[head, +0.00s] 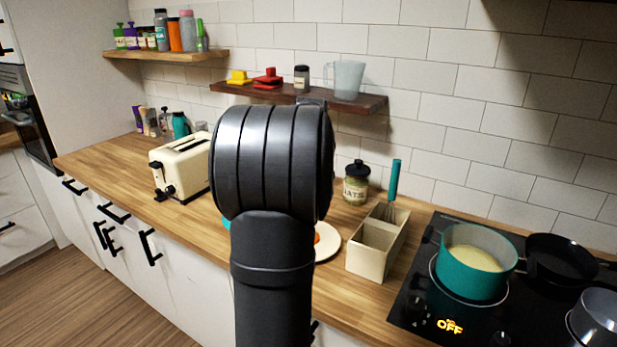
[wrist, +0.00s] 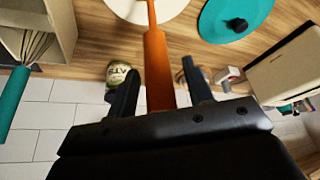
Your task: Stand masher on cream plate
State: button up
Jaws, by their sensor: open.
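The masher's orange handle (wrist: 158,70) runs between the two fingers of my gripper (wrist: 160,72) in the wrist view. The fingers are open, with a gap on each side of the handle. The handle narrows toward the top of the picture, where it overlaps the cream plate (wrist: 178,8). The masher's head is out of frame there, so I cannot tell how it rests. In the head view my arm hides my gripper and most of the plate (head: 328,247); a small orange bit of the masher (head: 317,238) shows over the plate.
A teal lid (wrist: 212,28) lies beside the plate. A cream utensil box (head: 367,262) with a teal-handled whisk (head: 393,182) stands to the right, near the hob with a teal pot (head: 455,275). A toaster (head: 178,170) is at left; a jar (head: 356,188) stands behind.

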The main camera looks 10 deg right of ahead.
jog(key=v, duration=1.1)
jog(key=shift+r, duration=0.3)
jog(key=shift+f, duration=0.1)
jog(key=x, duration=1.2)
jog(key=shift+s+f, duration=0.1)
jog(key=shift+r, duration=2.05)
